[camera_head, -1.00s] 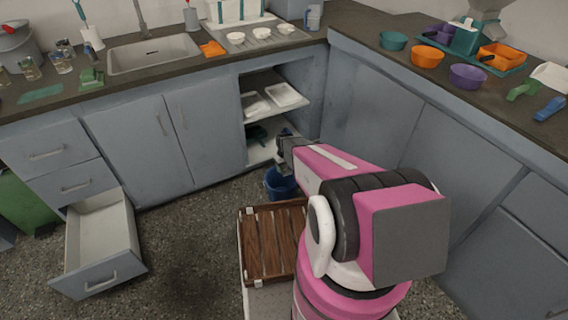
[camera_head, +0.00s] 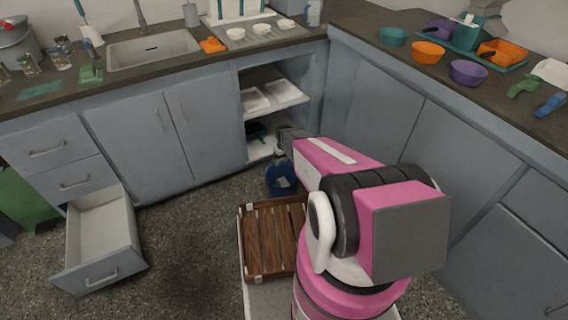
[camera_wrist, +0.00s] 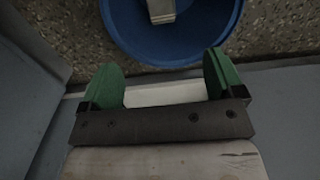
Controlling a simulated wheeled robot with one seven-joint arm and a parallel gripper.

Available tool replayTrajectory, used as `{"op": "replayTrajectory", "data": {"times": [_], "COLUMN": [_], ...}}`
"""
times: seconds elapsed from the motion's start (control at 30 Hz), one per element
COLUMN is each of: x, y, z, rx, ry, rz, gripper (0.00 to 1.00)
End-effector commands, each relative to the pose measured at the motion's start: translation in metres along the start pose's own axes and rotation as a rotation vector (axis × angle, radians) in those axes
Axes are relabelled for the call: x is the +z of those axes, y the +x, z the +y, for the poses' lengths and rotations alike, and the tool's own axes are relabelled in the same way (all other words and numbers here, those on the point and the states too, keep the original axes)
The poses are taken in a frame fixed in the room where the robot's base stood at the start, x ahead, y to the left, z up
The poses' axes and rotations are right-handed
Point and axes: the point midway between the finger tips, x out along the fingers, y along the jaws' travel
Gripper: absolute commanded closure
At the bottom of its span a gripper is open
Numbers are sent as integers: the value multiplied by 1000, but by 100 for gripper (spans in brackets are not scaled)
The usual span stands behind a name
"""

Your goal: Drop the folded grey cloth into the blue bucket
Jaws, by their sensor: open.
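The blue bucket (camera_head: 270,186) stands on the floor in front of the open cabinet. It also shows at the top of the wrist view (camera_wrist: 190,48), partly cut off by the frame. A pale grey folded piece, which looks like the cloth (camera_wrist: 160,9), lies inside the bucket, its far end out of frame. A small light patch shows in the bucket in the head view too. My gripper (camera_wrist: 162,80) has its green fingers spread wide, with nothing held between them. It is near the bucket, apart from the cloth.
The open cabinet with white shelves (camera_head: 262,149) is just behind the bucket. A wooden slatted tray (camera_head: 262,240) is in front of it. An open drawer (camera_head: 100,240) juts out at left. Floor between drawer and tray is clear.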

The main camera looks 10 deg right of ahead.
Motion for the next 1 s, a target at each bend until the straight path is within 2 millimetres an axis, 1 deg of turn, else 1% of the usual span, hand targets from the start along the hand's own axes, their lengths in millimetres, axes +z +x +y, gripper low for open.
{"op": "replayTrajectory", "data": {"times": [0.03, 0.1, 0.3, 0.4, 0.5, 0.83, 0.87, 0.93, 0.97, 1.0], "x": [2, 2, 1, 1, 1, 2, 5, 15, 21, 31], "y": [-12, -26, -59, -68, -74, -79, -82, -94, -102, -114], "z": [-1, -1, 0, 0, 0, -1, -2, -5, -7, -10], "rx": [1, 1, 0, 0, 0, 0, 0, 0, 0, 0], "ry": [0, 0, 0, 0, 0, 2, 5, 17, 25, 40], "rz": [2, 2, 1, 0, 1, 0, 0, 1, 1, 2], "gripper": [12, 12, 12, 12, 12, 12, 12, 12, 12, 12]}}
